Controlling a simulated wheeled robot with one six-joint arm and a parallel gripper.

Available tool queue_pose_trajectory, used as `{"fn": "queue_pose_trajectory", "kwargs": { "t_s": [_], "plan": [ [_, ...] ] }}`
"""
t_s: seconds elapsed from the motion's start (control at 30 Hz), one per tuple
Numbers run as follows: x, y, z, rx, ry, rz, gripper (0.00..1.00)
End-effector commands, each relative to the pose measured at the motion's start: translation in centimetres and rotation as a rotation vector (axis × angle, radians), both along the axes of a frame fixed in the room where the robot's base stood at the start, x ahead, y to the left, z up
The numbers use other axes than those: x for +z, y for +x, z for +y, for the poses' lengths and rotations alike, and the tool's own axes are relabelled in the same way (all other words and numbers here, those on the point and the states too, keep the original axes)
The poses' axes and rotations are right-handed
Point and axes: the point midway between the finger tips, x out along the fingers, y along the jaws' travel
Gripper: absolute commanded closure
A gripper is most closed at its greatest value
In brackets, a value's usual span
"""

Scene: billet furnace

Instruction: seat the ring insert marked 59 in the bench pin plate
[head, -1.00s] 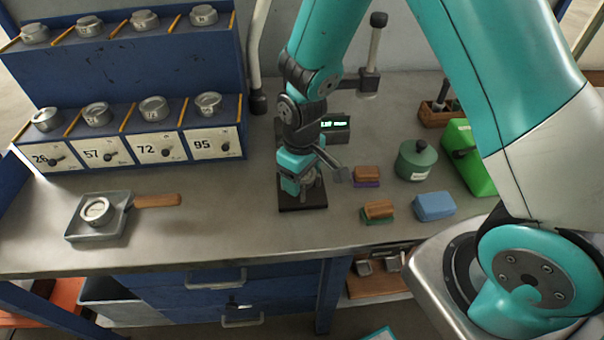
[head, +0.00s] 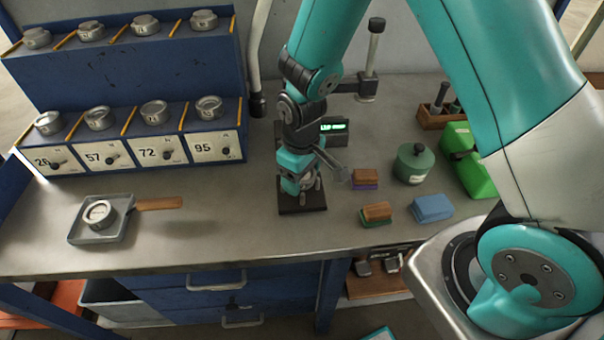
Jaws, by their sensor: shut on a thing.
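My gripper (head: 297,190) points down over the dark bench pin plate (head: 316,207), near the middle of the bench. It is shut on a metallic piece that looks like the ring insert, low over the plate. The fingers hide most of this piece, and no number on it can be read. I cannot tell whether it touches the plate or sits on its pins. Another round metal piece (head: 98,213) lies in a square grey tray (head: 111,236) at left, with its marking too small to read.
A blue rack (head: 130,68) at left holds several round metal pieces over panels marked 26, 57, 72 and 95. A small display (head: 334,126) stands behind my gripper. Blocks (head: 376,212), a blue sponge-like block (head: 433,208) and a green canister (head: 412,165) lie at right.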

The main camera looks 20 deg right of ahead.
Motion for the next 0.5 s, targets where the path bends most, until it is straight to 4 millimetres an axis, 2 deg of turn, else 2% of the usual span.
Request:
{"fn": "queue_pose_trajectory", "kwargs": {
  "t_s": [0.03, 0.5],
  "plan": [
    [0.15, 0.25, -0.45, -0.006, -0.01, -0.005, 1.0],
    [0.25, 0.65, -0.57, -0.007, -0.008, -0.012, 1.0]
  ]
}}
